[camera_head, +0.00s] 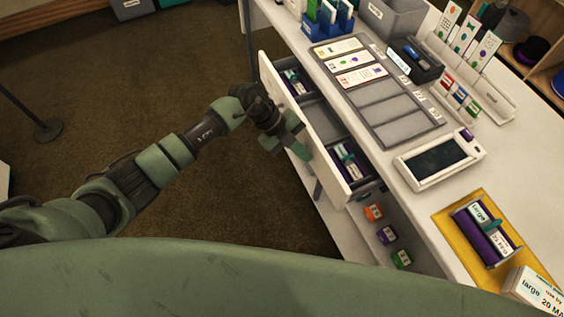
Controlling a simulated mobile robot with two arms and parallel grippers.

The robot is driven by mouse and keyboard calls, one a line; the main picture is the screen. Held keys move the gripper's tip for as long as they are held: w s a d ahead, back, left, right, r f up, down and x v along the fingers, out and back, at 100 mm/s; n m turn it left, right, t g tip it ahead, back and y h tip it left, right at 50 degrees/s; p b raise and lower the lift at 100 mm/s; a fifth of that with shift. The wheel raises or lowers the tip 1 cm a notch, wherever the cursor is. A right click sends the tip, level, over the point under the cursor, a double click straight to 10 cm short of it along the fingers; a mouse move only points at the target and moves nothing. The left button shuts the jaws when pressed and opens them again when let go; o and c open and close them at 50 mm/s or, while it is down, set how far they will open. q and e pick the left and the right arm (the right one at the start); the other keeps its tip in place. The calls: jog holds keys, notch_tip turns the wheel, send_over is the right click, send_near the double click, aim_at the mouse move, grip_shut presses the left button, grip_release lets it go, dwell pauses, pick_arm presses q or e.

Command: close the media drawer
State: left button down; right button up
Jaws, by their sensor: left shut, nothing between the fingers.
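The media drawer (322,153) is a long white drawer under the white counter, and it stands pulled out toward the brown floor. Items lie in its compartments, with a dark tray of small packs at the near end and another at the far end. My left gripper (303,151) is shut and empty, outside the drawer at its front panel. Its fingers point down along the panel; I cannot tell whether they touch it. My right gripper is not in view.
The counter (515,165) holds a grey card tray (385,105), a tablet-like device (440,158) and a yellow mat (447,222). Small coloured boxes (387,234) sit on a shelf below the drawer. A dark post base (49,130) stands at left. The carpet beside the drawer is clear.

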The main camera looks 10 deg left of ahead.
aim_at(336, 149)
pick_arm(q)
jog(key=w+d, duration=0.1)
jog(key=d, duration=0.1)
jog(key=w+d+b, duration=0.2)
jog(key=d, duration=0.1)
jog(key=shift+w+d+f, duration=0.1)
jog(key=shift+w+d, duration=0.2)
jog(key=shift+w, duration=0.1)
jog(key=shift+w+d+b, duration=0.3)
jog(key=shift+w+d, duration=0.05)
jog(key=shift+d, duration=0.2)
jog(key=shift+w+d, duration=0.15)
jog(key=shift+d, duration=0.1)
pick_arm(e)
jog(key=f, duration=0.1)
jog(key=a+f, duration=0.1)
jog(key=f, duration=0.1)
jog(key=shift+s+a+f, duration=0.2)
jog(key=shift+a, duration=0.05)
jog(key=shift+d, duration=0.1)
